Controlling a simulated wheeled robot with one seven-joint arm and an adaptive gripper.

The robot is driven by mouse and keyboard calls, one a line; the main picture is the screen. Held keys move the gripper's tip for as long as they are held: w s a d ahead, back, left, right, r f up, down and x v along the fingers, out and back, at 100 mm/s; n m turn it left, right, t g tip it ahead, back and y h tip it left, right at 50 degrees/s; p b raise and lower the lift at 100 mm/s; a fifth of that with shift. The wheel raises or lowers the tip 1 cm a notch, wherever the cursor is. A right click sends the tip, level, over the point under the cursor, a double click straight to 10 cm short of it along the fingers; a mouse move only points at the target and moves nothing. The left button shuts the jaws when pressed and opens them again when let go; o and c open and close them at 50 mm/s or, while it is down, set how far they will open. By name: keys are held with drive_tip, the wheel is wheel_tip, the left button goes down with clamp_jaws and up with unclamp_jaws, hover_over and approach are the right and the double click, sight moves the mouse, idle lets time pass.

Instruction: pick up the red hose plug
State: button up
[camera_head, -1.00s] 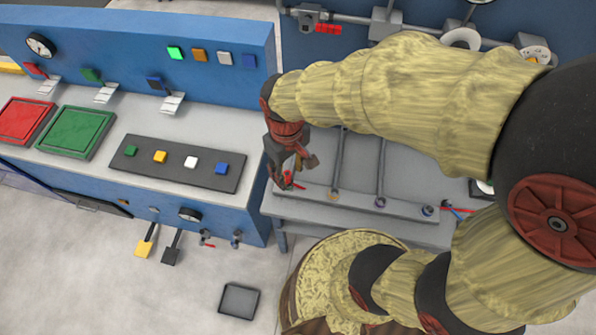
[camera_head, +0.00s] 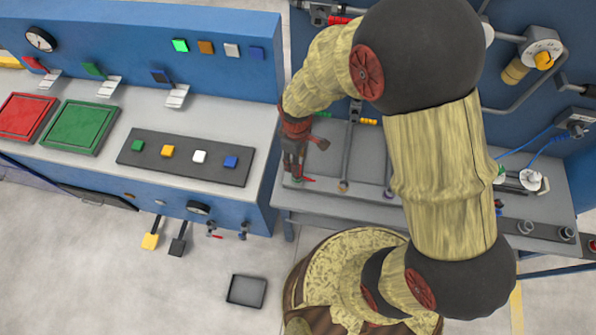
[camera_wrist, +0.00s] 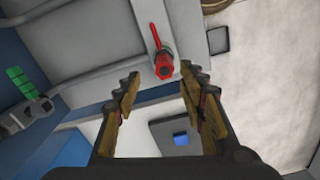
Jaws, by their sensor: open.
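The red hose plug (camera_wrist: 164,68) sits at the edge of the grey pipe bench (camera_wrist: 95,62) in the wrist view. A thin red handle runs up from it. In the head view only a small red part (camera_head: 309,179) of it shows beside my gripper (camera_head: 293,174). In the wrist view my gripper (camera_wrist: 160,84) is open, with a finger on each side below the plug in the picture. The plug appears ahead of the gap, and nothing is held. I cannot tell the exact distance from the fingertips to the plug.
The control desk (camera_head: 252,118), with buttons and red and green pads, stands left of the bench. More pipes (camera_head: 347,150) lie on the bench to the right of my gripper. A dark tray (camera_head: 246,291) lies on the floor. My arm hides part of the bench.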

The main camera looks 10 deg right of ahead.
drive_tip(key=f, duration=0.2)
drive_tip(key=s+f, duration=0.1)
drive_tip(key=f, duration=0.1)
drive_tip(key=shift+f+b, duration=0.25)
drive_tip(key=shift+b, duration=0.1)
drive_tip(key=shift+w+f, duration=0.15)
drive_tip(key=shift+f, duration=0.35)
drive_tip(key=shift+c, duration=1.4)
drive_tip(key=c, duration=0.8)
